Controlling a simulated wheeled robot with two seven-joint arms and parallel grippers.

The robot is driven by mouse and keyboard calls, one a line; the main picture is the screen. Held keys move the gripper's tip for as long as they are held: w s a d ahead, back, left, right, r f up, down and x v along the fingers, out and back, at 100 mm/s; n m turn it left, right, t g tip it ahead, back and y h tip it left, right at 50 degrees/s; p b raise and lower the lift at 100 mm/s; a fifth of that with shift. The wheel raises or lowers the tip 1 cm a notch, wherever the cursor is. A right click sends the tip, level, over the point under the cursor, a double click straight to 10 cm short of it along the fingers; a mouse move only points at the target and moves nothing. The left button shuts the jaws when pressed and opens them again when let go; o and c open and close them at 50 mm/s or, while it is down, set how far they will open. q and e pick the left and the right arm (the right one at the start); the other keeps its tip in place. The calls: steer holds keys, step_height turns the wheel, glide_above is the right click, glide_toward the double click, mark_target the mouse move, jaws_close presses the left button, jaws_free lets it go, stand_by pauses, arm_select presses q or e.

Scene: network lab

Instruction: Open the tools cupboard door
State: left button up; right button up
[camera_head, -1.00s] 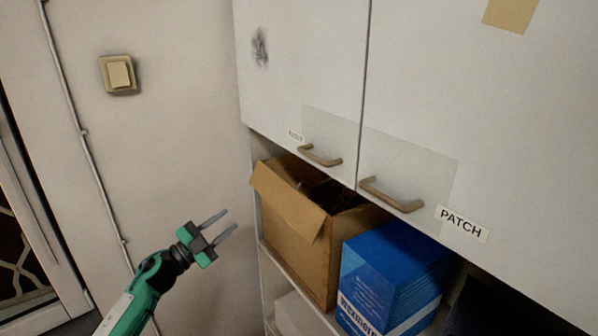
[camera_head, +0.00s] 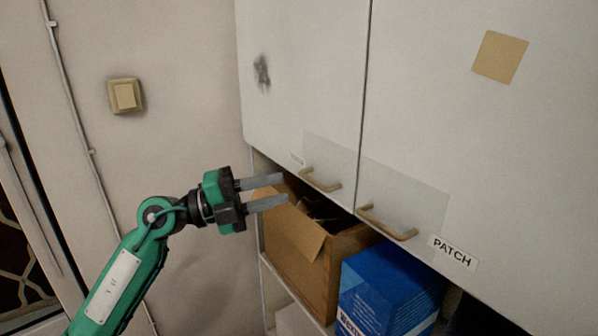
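Two white cupboard doors hang side by side, both closed. The left door (camera_head: 305,85) has a dark smudge, a small label too blurred to read, and a tan bar handle (camera_head: 320,180) near its lower edge. The right door (camera_head: 440,120) has a similar handle (camera_head: 386,222) and a label reading PATCH (camera_head: 452,252). My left gripper (camera_head: 276,190) is open and empty, its two fingers apart and pointing right. It shows just left of the left door's handle and is not touching it. My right gripper is not in view.
Below the doors, an open cardboard box (camera_head: 337,262) and a blue box (camera_head: 385,290) stand on a shelf. The box's flap shows just below my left fingers. A light switch (camera_head: 125,95) is on the wall at left, where the wall is mostly bare.

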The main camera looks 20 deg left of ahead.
arm_select(q)
steer(key=p+x, duration=0.1)
steer(key=x, duration=0.4)
steer(key=shift+w+d+p, duration=0.1)
steer(key=shift+d+p, duration=0.1)
steer(key=shift+p, duration=0.1)
jaws_close()
